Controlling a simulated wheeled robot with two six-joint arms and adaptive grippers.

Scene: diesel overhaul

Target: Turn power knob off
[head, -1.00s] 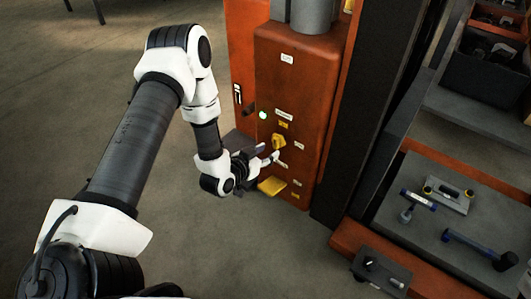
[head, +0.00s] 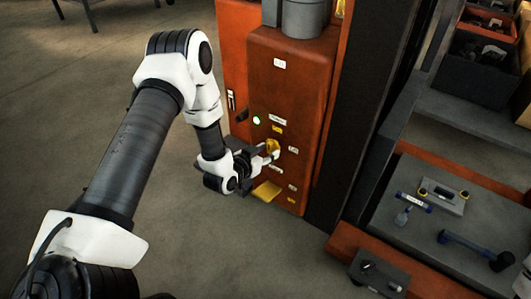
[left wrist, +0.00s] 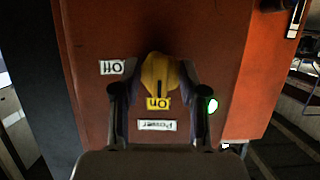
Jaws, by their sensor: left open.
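The yellow power knob (head: 273,146) is on the front of the orange cabinet (head: 290,95). In the left wrist view the knob (left wrist: 158,72) shows between the two fingers of my left gripper (left wrist: 155,80). The gripper is open around the knob, with a finger on each side. Its dark pointer mark is toward the "On" label (left wrist: 158,103). The "Off" label (left wrist: 111,67) is to the left in that view, and the "Power" label (left wrist: 156,125) is below. In the head view my left gripper (head: 270,152) is at the knob and partly hides it. My right gripper is not in view.
A green lamp (head: 256,120) glows on the cabinet near the knob. A yellow part (head: 266,191) sticks out below it. A dark post (head: 363,110) stands to the right, beside a grey bench (head: 395,215) with tools. Open floor lies to the left.

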